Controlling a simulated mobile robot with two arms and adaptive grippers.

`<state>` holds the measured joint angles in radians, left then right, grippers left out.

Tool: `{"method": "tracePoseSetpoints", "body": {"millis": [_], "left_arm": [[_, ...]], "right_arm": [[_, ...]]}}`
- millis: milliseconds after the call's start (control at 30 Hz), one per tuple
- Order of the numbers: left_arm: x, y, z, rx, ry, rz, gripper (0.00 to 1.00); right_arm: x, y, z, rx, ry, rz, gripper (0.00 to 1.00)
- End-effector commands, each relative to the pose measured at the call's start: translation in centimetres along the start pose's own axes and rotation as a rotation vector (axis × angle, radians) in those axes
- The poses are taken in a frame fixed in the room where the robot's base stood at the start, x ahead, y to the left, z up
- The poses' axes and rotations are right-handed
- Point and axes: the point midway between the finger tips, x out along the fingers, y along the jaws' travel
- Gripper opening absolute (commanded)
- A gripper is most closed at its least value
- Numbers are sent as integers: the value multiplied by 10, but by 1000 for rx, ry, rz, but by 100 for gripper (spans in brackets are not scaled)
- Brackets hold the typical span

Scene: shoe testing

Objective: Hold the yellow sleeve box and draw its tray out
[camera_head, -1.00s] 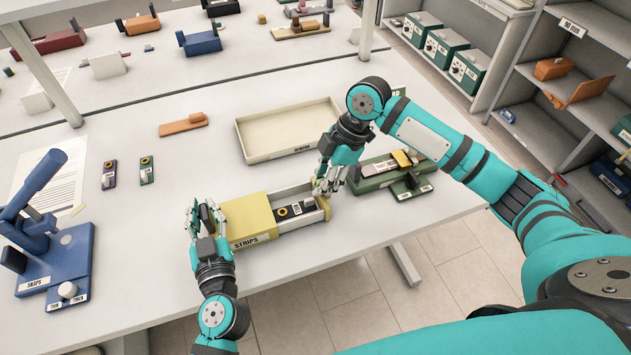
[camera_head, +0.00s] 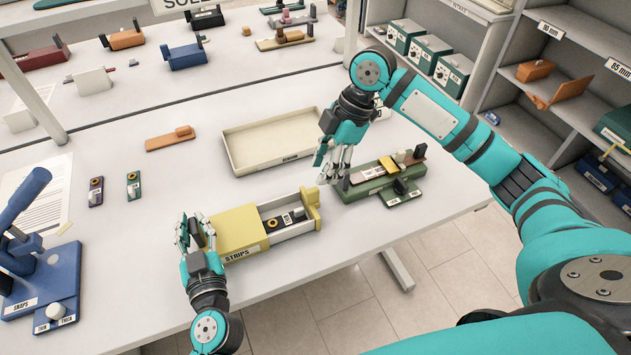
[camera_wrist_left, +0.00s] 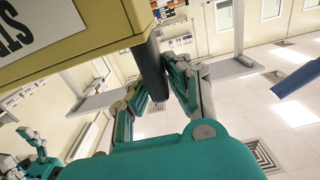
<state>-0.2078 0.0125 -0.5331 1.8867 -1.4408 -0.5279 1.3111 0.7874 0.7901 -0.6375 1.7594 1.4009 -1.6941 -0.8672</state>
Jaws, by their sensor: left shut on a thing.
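The yellow sleeve box (camera_head: 240,228), labelled STRIPS, lies on the table. Its pale tray (camera_head: 315,225) sticks out of the right end, with a dark strip piece (camera_head: 287,219) inside and a yellow block at its outer end. My left gripper (camera_head: 190,236) is at the sleeve's left end. In the left wrist view its fingers (camera_wrist_left: 158,82) close around a dark grey part beside the sleeve's corner (camera_wrist_left: 112,32). My right gripper (camera_head: 333,177) is apart from the tray, above and right of its outer end, fingers pointing down, seemingly parted and empty.
A green fixture (camera_head: 372,184) with small blocks stands right of the tray. An empty cream tray (camera_head: 232,153) lies behind. A blue snaps press (camera_head: 45,280) is at the left. Two small strip pieces (camera_head: 133,186) and an orange piece (camera_head: 170,140) lie behind left.

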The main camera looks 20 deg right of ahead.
Motion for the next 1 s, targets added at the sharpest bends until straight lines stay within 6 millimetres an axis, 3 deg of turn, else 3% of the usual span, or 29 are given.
{"method": "tracePoseSetpoints", "body": {"millis": [100,300,700,733,933,1000], "left_arm": [[0,0,0,0,-1,1,0],[0,0,0,0,-1,1,0],[0,0,0,0,0,1,0],[0,0,0,0,0,1,16],[0,0,0,0,0,0,42],[0,0,0,0,0,0,42]], "right_arm": [[-23,0,0,-1,-1,3,38],[-43,0,0,-1,-1,1,38],[-46,0,0,-1,0,0,38],[-46,0,0,-1,0,0,38],[-46,0,0,-1,0,0,38],[-46,0,0,-1,0,0,38]]}}
